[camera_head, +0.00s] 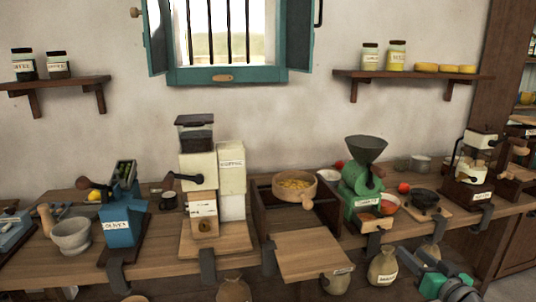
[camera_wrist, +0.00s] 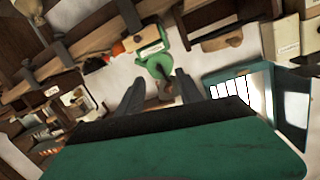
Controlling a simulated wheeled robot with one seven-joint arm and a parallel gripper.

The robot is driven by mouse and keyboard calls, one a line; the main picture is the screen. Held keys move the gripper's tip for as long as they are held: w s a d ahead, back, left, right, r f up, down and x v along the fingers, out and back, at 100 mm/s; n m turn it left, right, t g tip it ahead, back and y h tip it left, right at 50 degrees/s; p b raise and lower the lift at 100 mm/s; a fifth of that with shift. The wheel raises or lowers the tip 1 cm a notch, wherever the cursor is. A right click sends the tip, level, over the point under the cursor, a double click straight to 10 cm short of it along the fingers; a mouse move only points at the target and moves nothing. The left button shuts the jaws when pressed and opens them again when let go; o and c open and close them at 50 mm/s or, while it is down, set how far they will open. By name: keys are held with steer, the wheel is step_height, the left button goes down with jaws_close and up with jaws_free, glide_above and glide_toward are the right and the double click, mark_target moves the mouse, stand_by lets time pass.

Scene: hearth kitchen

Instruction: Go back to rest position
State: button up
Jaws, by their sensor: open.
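My gripper (camera_wrist: 160,88) shows in the wrist view with its two dark fingers apart and nothing between them. The wrist view is turned nearly upside down. The green grinder (camera_wrist: 155,66) shows beyond the fingertips, apart from them. In the head view, green and grey parts of my arm are low at the right, in front of the bench edge; whether the fingertips show there is unclear.
The wooden bench (camera_head: 150,262) carries a blue olive press (camera_head: 121,228), a cream coffee machine (camera_head: 199,165), the green grinder (camera_head: 362,190) and a mill (camera_head: 474,170). Clamps and sacks (camera_head: 383,267) are at its front. A teal-shuttered window (camera_head: 228,75) is above.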

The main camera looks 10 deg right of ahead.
steer(key=w+a+f+n+g+y+p, duration=0.1)
steer(key=w+a+n+g+y+p, duration=0.2)
steer(key=a, duration=0.7)
steer(key=w+a+g+y+p, duration=0.1)
steer(key=a+g+p, duration=0.25)
steer(key=a, duration=0.65)
steer(key=s+a+r+g+h+p, duration=0.2)
steer(key=s+a+g+p, duration=0.3)
steer(key=s+a, duration=0.6)
steer(key=s+r+g, duration=0.1)
steer(key=s+g, duration=0.1)
steer(key=s, duration=0.2)
steer(key=shift+a+h+p, duration=0.35)
steer(key=shift+h+p, duration=0.05)
steer(key=shift+r, duration=0.15)
